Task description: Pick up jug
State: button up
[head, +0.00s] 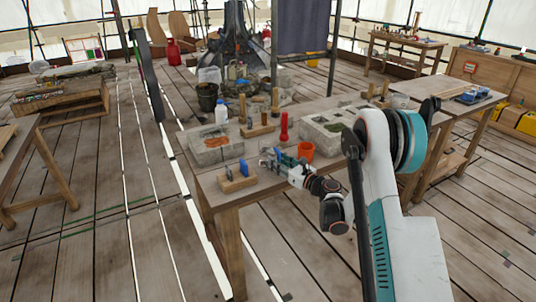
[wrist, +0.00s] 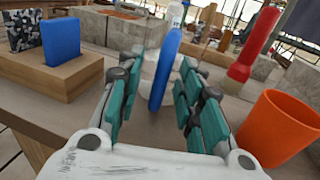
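A red jug-like container (head: 173,53) stands on the floor at the far back left, well away from my gripper. My gripper (head: 276,158) is low over the front of the workbench. In the wrist view my gripper (wrist: 160,95) has its teal fingers apart, with a thin blue upright piece (wrist: 164,72) between or just beyond them. A gap shows on its left; contact on the right cannot be told.
A wooden holder (wrist: 50,72) with a blue slab stands left of my gripper. An orange cup (wrist: 278,128) and a red-handled tool (wrist: 255,42) are close on the right. Stone blocks (head: 215,146) lie behind. The workbench (head: 232,197) has its front edge nearby.

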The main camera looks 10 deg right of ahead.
grip_shut()
jog(key=shift+r, duration=0.15)
